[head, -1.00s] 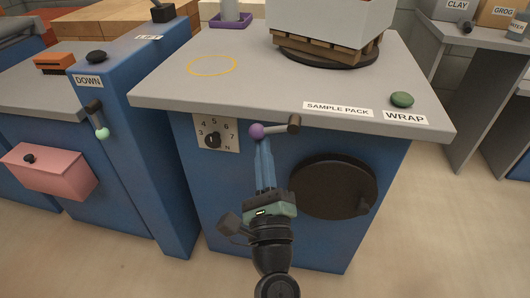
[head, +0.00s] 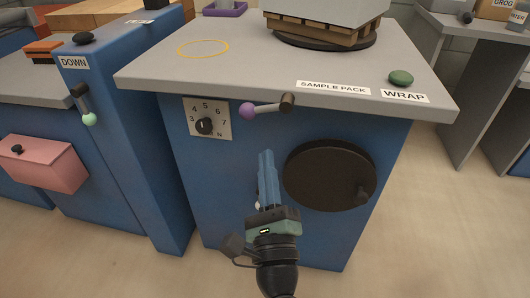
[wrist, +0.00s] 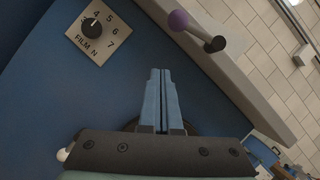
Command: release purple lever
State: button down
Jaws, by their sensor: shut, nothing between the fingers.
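The purple lever is a short grey rod on the upper front of the blue cabinet, with a purple ball (head: 247,111) at its left end and a dark pivot (head: 287,101) at its right. The ball also shows in the wrist view (wrist: 178,20), near the top. My gripper (head: 266,154) is below the lever, with its blue fingers pointing up and closed together, empty. It is apart from the ball, and a gap of blue cabinet front shows between them. In the wrist view, the closed fingertips (wrist: 160,72) are below and left of the lever.
A numbered dial (head: 206,124) is left of the lever. A dark round wheel with a knob (head: 329,175) is just right of my gripper. The grey countertop (head: 225,72) overhangs above, with a green button (head: 401,78). A green-tipped lever (head: 89,119) is on the left cabinet.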

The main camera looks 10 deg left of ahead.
jog(key=b+v, duration=0.1)
jog(key=v, duration=0.5)
jog(key=shift+s+f, duration=0.2)
jog(key=shift+s, duration=0.05)
jog(key=shift+a, duration=0.15)
notch_tip(320, 180, up, 32)
jog(key=a+n+t+y+p, duration=0.15)
jog(key=n+y+p, duration=0.25)
jog(key=n+p, duration=1.05)
jog(key=s+d+r+n+t+h, duration=0.25)
jog(key=d+r+n+h, duration=0.2)
jog(key=r, duration=0.65)
jog(key=s+d+r+n+t+h, duration=0.2)
jog(key=s+d+r+n+h, duration=0.25)
jog(key=r, duration=0.65)
notch_tip(320, 180, up, 37)
jog(key=w+a+h+p, duration=0.1)
jog(key=p, duration=3.6)
jog(key=shift+a+n+p, duration=0.2)
jog(key=shift+n+p, duration=0.1)
jog(key=shift+n, duration=0.15)
jog(key=c, duration=1.6)
grip_release()
jog(key=shift+f, duration=0.1)
